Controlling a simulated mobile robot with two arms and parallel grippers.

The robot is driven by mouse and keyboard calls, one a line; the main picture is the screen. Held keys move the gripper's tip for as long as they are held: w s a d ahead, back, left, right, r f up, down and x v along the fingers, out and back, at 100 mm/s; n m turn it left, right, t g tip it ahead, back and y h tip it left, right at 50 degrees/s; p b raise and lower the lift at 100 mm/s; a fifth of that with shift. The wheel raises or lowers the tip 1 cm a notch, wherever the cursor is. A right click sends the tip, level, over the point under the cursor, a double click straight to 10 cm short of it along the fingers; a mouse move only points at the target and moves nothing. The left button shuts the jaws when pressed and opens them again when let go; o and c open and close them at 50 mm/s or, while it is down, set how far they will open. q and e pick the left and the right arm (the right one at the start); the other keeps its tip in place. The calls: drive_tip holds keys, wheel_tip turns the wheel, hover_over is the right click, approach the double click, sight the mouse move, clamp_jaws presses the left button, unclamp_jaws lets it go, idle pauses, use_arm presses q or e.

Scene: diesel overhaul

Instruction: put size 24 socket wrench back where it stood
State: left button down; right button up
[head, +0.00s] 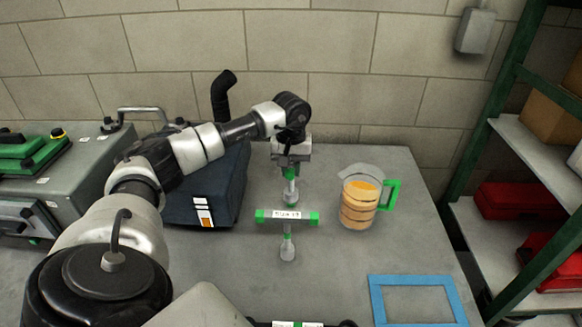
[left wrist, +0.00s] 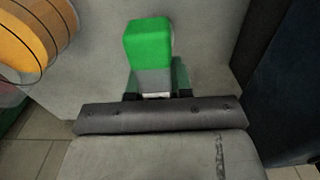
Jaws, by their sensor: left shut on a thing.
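My left gripper (head: 291,152) is shut on a socket wrench (head: 291,190) over the back middle of the grey table. Its green collar and metal socket end hang down below the jaws. I cannot tell whether the socket touches the table. In the left wrist view, the green end of the held wrench (left wrist: 149,43) shows beyond the jaws (left wrist: 158,88). The jaws hide the rest of its handle, and no size label is readable on it. A second T-handled wrench (head: 287,216), with green ends and a white label, stands just in front. My right gripper is out of view.
A clear jug (head: 357,212) of orange liquid with a green handle stands to the right. A dark blue box (head: 205,190) is left of the wrenches. A blue frame (head: 376,300) lies at the front right. Shelves (head: 520,150) stand beyond the table's right edge.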

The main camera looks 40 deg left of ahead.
use_arm(q)
drive_tip(key=shift+f+b, duration=0.9)
drive_tip(key=shift+f, duration=0.3)
drive_tip(key=shift+c, duration=1.9)
unclamp_jaws()
drive_tip(key=shift+r, duration=0.1)
drive_tip(key=shift+r, duration=0.1)
drive_tip(key=shift+r+p, duration=3.1)
drive_tip(key=shift+r, duration=1.35)
